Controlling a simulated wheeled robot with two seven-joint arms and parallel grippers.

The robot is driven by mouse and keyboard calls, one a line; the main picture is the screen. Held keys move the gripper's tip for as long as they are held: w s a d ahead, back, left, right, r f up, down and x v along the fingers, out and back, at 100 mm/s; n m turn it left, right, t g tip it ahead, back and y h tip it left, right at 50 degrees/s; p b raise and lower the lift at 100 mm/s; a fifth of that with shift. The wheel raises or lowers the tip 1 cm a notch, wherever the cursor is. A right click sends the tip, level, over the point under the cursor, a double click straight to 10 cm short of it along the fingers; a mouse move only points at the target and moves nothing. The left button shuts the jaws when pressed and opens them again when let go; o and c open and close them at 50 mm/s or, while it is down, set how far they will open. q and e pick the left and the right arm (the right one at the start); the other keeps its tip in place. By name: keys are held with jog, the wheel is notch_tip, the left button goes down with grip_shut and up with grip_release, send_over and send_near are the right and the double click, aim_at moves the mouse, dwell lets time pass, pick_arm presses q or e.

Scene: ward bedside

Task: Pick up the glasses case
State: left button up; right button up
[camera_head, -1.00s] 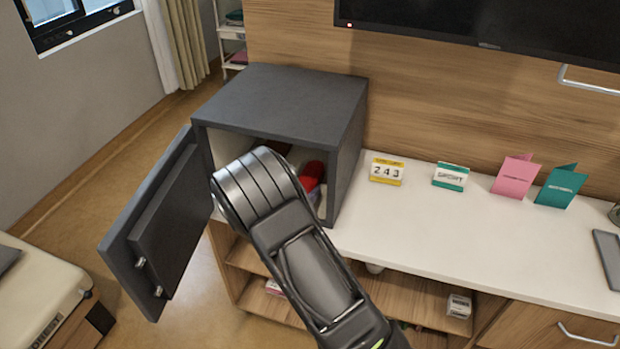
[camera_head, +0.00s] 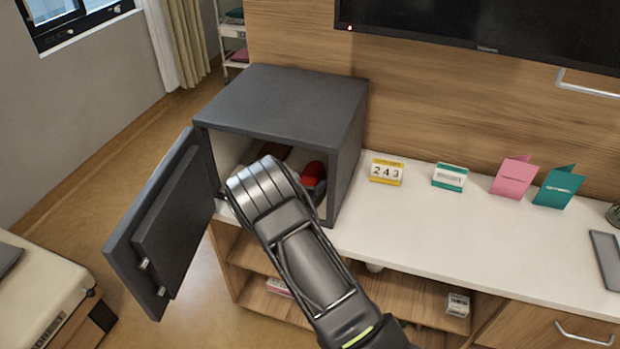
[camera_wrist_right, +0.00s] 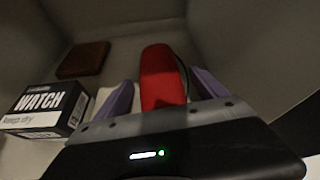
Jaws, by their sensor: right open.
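A red elongated case (camera_head: 313,178), which looks like the glasses case, lies inside the open dark grey safe (camera_head: 290,98). In the right wrist view the red case (camera_wrist_right: 162,78) stands out between the two purple fingers of my right gripper (camera_wrist_right: 160,94). The gripper is open, with a finger on either side of the case; contact cannot be made out. The gripper body hides the near end of the case. In the head view my right arm reaches into the safe opening and hides the fingers. My left gripper is not in view.
In the safe, a black-and-white WATCH box (camera_wrist_right: 45,108) and a brown wallet-like item (camera_wrist_right: 84,59) lie left of the case. The safe door (camera_head: 165,225) hangs open at left. A block calendar (camera_head: 386,171) and cards (camera_head: 513,175) stand on the white counter (camera_head: 420,225).

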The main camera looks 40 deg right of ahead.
jog(key=shift+c, duration=0.2)
dwell(0.3)
jog(key=c, duration=1.5)
jog(key=shift+r, duration=0.15)
jog(key=shift+r+b, duration=0.3)
jog(key=shift+r, duration=0.55)
jog(key=shift+s+a+r, duration=0.15)
jog(key=shift+a+r, duration=0.25)
jog(key=shift+r, duration=0.35)
jog(key=s+a+b, duration=0.1)
jog(key=s+a, duration=0.2)
jog(key=a, duration=0.2)
jog(key=s+a+b, duration=0.1)
jog(key=s+a, duration=0.2)
jog(key=a, duration=0.1)
jog(key=s+a+b, duration=0.1)
jog(key=s+a, duration=0.2)
jog(key=a, duration=0.2)
jog(key=shift+s+a, duration=0.1)
jog(key=shift+a, duration=0.2)
